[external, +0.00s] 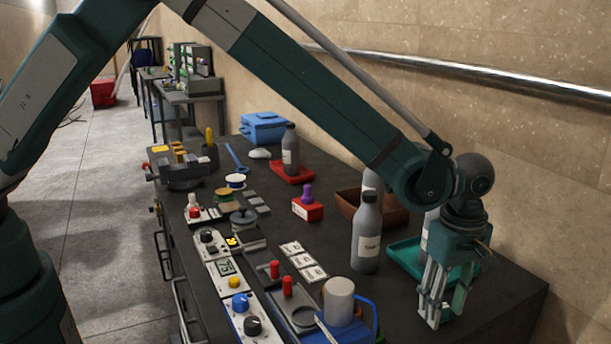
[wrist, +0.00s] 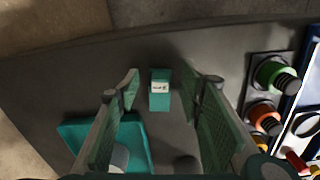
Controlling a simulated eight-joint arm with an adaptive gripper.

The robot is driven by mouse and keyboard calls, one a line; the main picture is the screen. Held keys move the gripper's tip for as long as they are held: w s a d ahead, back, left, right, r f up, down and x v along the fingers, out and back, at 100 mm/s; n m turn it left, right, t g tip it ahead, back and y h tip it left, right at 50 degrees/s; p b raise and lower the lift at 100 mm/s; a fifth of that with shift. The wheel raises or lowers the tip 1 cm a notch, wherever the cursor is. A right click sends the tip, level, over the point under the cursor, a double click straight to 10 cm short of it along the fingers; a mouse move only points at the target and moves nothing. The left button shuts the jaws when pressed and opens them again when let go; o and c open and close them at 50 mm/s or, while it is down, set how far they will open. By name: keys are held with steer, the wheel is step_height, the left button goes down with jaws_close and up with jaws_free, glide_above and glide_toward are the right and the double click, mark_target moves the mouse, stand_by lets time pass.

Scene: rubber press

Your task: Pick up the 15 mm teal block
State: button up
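The teal block (wrist: 160,97) stands on the dark bench top and shows in the wrist view with a small white label on it. My gripper (wrist: 161,82) is open, with one green-padded finger on each side of the block in the picture. Dark gaps show between the block and both fingers, so neither appears to touch it. In the external view my gripper (external: 447,308) points down near the right end of the bench. There I cannot separate the block from the fingers.
A teal tray (external: 403,262) with a bottle in it lies close to my gripper; it also shows in the wrist view (wrist: 72,130). A grey bottle (external: 367,236) stands to its left. A panel with coloured knobs (wrist: 270,95) lies right in the wrist view.

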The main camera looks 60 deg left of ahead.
steer(key=shift+f, duration=0.15)
stand_by(0.4)
steer(key=c, duration=1)
steer(key=shift+c, duration=0.2)
step_height(320, 180, up, 10)
stand_by(0.5)
